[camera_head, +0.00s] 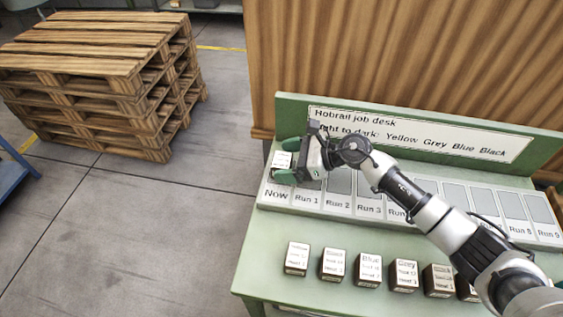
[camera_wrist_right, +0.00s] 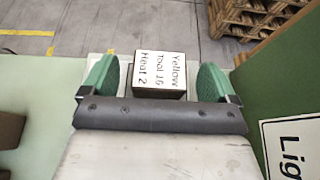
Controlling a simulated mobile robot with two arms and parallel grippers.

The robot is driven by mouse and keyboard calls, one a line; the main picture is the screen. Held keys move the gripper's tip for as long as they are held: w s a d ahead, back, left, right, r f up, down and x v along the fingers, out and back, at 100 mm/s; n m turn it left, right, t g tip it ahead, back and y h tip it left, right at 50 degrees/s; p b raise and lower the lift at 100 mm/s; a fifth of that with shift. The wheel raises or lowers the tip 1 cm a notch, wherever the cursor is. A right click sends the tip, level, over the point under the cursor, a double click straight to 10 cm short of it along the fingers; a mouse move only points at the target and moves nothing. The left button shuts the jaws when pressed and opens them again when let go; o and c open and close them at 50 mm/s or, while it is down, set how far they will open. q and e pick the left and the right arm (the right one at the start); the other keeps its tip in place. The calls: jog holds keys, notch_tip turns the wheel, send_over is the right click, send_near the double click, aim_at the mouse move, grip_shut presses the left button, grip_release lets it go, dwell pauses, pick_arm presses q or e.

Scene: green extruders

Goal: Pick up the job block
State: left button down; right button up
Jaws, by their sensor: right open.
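A small dark block with a white top label, the job block (camera_head: 281,159), sits at the left end of the desk's slot row, behind the "Now" label. In the right wrist view the block (camera_wrist_right: 160,74) reads "Yellow", "Tool 16" and what looks like "Heat 2". My right gripper (camera_head: 297,154) is open at this block. In the right wrist view its green finger pads stand on either side of the block, with a gap on each side. The gripper hides part of the block's surroundings. My left gripper is not in view.
The green job desk (camera_head: 252,262) has a sign (camera_head: 420,135) reading "light to dark: Yellow Grey Blue Black". Run slots (camera_head: 340,183) continue right of "Now". Several labelled blocks (camera_head: 333,264) stand along the front. Wooden pallets (camera_head: 90,65) are stacked on the floor left.

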jog(key=c, duration=0.9)
jog(key=shift+d, duration=0.1)
jog(key=shift+c, duration=0.7)
jog(key=shift+r, duration=0.15)
